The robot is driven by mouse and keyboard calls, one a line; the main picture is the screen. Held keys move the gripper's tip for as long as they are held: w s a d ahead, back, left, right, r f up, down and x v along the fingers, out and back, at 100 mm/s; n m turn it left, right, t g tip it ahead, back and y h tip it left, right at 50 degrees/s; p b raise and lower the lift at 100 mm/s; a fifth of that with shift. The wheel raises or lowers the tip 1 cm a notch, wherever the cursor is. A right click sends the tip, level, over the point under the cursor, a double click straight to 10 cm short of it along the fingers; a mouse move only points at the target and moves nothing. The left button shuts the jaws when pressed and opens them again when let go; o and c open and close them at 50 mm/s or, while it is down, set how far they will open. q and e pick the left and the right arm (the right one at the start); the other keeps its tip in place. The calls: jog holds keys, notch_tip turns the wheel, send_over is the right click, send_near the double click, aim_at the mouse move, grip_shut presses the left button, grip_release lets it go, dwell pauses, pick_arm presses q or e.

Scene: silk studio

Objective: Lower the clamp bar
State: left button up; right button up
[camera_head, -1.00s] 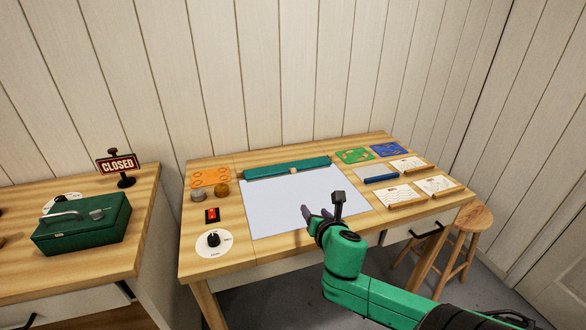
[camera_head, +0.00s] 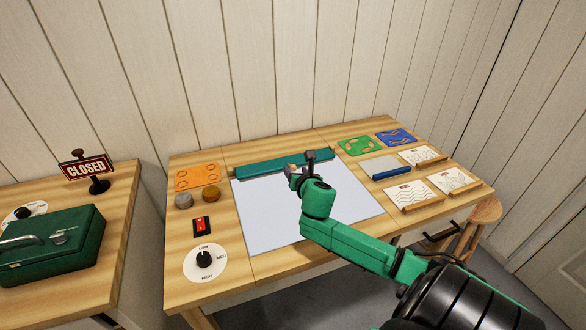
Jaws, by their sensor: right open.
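The teal clamp bar (camera_head: 262,167) lies across the back edge of the pale sheet (camera_head: 262,214) on the wooden table. From this angle I cannot tell whether the bar is raised or flat. My right gripper (camera_head: 298,172) is open, with its fingers close in front of the bar near the middle of its length. The gripper hides the bar's wooden knob, and I cannot tell whether the fingers touch it. My left gripper is not in view.
At the left of the table are an orange stencil (camera_head: 197,177), two small round pots (camera_head: 211,193), a red switch (camera_head: 201,226) and a dial (camera_head: 204,260). At the right are stencils (camera_head: 359,145), a blue-handled squeegee (camera_head: 391,172) and several cards (camera_head: 412,194). A green box (camera_head: 50,245) stands on the left table.

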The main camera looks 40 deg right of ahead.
aim_at(294, 168)
jog(key=x, duration=0.4)
jog(key=shift+w, duration=0.1)
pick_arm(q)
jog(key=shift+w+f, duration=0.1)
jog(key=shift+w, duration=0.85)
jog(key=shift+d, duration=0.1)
pick_arm(e)
jog(key=c, duration=0.9)
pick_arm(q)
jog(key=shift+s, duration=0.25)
pick_arm(e)
grip_shut()
